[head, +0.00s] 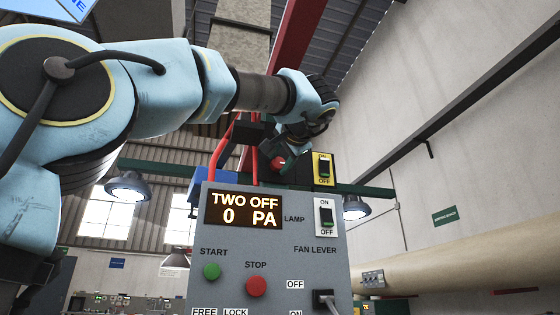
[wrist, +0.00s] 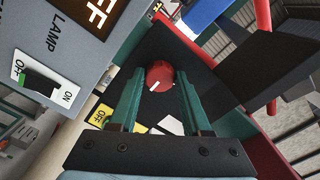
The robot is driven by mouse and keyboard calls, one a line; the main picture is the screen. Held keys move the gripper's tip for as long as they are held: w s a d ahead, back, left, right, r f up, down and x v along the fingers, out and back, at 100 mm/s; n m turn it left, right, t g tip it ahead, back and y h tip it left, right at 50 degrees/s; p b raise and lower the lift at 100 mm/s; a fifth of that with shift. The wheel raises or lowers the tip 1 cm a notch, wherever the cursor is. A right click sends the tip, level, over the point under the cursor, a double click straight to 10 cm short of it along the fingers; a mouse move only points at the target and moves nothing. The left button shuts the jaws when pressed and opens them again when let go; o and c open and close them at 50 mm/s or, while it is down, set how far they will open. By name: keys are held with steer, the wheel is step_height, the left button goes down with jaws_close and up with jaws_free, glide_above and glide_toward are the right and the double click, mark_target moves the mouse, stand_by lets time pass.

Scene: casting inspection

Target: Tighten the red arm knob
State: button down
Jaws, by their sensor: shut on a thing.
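The red arm knob (wrist: 160,72) is round with a white pointer line. In the wrist view it sits on a dark surface between the green fingers of my gripper (wrist: 160,78). The fingers are shut on it, one on each side. In the head view the knob (head: 278,163) shows as a small red disc above the grey control box, partly covered by my gripper (head: 286,164), which reaches down from my blue arm.
The grey control box (head: 197,266) has a display reading "TWO OFF 0 PA", a lamp switch (head: 326,216), a green start button (head: 211,271), a red stop button (head: 257,286) and a fan lever (head: 323,297). A yellow-plated switch (head: 323,168) is close right of my gripper. Red tubes (head: 221,150) rise at its left.

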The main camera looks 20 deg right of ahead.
steer(key=m, duration=0.2)
steer(key=shift+r+m, duration=0.1)
steer(key=shift+m, duration=0.3)
steer(key=shift+m+p, duration=0.65)
steer(key=shift+m, duration=0.95)
steer(key=shift+c, duration=1.8)
jaws_free()
steer(key=shift+s, duration=0.1)
steer(key=s+a+b, duration=0.1)
steer(key=s+b, duration=0.2)
steer(key=s, duration=0.7)
steer(key=shift+s+a, duration=0.15)
steer(key=shift+s, duration=0.15)
